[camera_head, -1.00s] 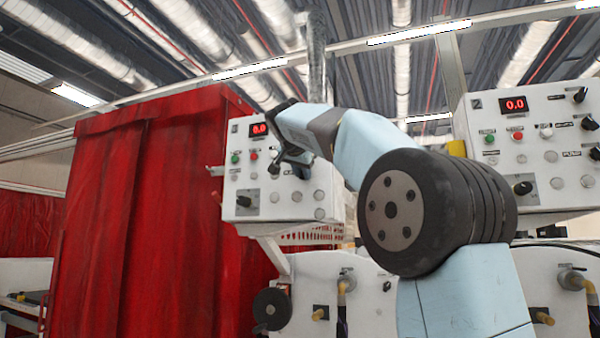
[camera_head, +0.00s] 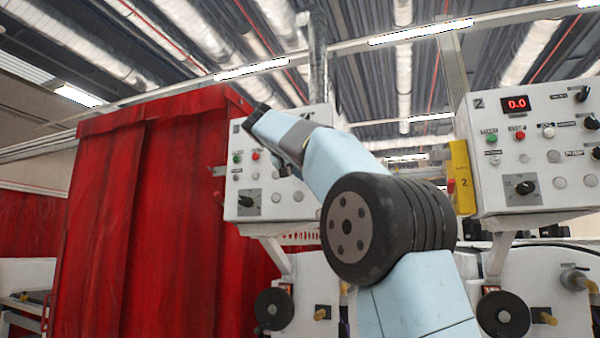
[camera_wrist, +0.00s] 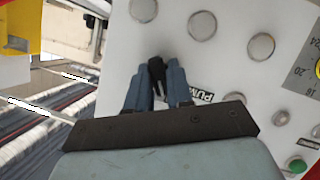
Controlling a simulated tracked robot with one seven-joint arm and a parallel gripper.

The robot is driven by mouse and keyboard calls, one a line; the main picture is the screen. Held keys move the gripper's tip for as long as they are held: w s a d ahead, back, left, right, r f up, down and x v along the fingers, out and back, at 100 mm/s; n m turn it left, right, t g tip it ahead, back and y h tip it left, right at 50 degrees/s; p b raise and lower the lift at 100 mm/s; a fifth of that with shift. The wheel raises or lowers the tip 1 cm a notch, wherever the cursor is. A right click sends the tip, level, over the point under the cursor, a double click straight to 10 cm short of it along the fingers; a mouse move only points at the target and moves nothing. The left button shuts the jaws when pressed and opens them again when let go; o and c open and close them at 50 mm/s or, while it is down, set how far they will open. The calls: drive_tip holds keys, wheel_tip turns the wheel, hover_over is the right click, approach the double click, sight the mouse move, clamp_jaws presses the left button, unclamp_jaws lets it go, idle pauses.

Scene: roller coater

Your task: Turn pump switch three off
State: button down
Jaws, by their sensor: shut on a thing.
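In the wrist view, a small black switch (camera_wrist: 157,66) stands on the white control panel (camera_wrist: 108,88), beside a partly covered label that reads "PUM". My gripper (camera_wrist: 157,76) has its two blue fingers around this switch and is shut on it. The fingertips and the switch cannot be made out there. No number for the switch is legible.
Silver round buttons (camera_wrist: 202,25) and a green button (camera_wrist: 297,166) lie around my gripper. A red curtain (camera_head: 150,210) hangs at the left.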

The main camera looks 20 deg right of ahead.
drive_tip(key=shift+w+n, duration=0.1)
drive_tip(key=shift+n, duration=0.2)
idle(0.4)
drive_tip(key=c, duration=1.1)
unclamp_jaws()
drive_tip(key=v, duration=1.3)
drive_tip(key=shift+a, duration=0.5)
drive_tip(key=shift+d+f, duration=0.1)
drive_tip(key=shift+f, duration=0.05)
